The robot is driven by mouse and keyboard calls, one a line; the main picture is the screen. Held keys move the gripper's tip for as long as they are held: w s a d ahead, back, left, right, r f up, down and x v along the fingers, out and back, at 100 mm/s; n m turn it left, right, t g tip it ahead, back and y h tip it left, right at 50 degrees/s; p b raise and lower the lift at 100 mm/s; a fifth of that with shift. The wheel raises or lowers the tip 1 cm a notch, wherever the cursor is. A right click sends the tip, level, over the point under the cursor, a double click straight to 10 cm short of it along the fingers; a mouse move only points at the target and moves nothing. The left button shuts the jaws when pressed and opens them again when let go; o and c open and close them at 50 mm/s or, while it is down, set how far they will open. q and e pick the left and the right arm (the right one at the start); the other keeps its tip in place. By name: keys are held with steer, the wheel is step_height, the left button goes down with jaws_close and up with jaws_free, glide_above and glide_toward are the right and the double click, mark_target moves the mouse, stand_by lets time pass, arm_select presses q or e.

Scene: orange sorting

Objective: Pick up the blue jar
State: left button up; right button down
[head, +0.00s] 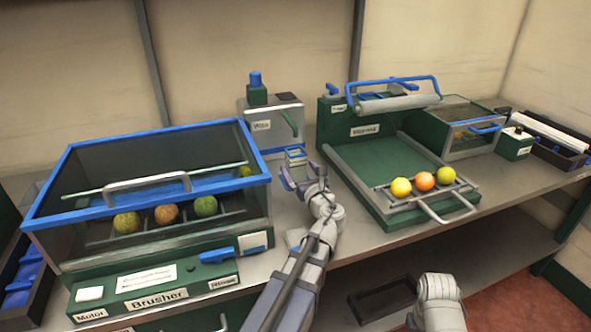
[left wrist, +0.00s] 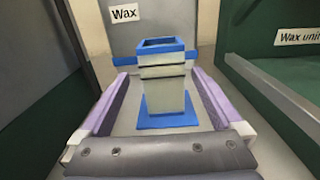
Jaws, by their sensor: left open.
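The blue jar (head: 295,153) stands upright on the counter in front of the wax machine. It has a blue rim, a blue base and a pale body. In the left wrist view the jar (left wrist: 165,93) stands between the two purple fingers, with a gap on each side. My left gripper (head: 299,169) is open and reaches toward the jar from the front; it also shows in the left wrist view (left wrist: 160,77). The fingers hide part of the jar in the head view. My right gripper is not in view; only a pale part of my right arm shows at the bottom.
The wax machine (head: 273,122) is right behind the jar. The brusher case (head: 148,127) with several fruits stands left. The green waxing unit (head: 352,157), with three fruits at its front, stands right. A dark tray (head: 382,301) lies on the lower shelf.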

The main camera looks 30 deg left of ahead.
arm_select(q)
steer(key=shift+x, duration=3.8)
steer(key=shift+d, duration=0.15)
jaws_close()
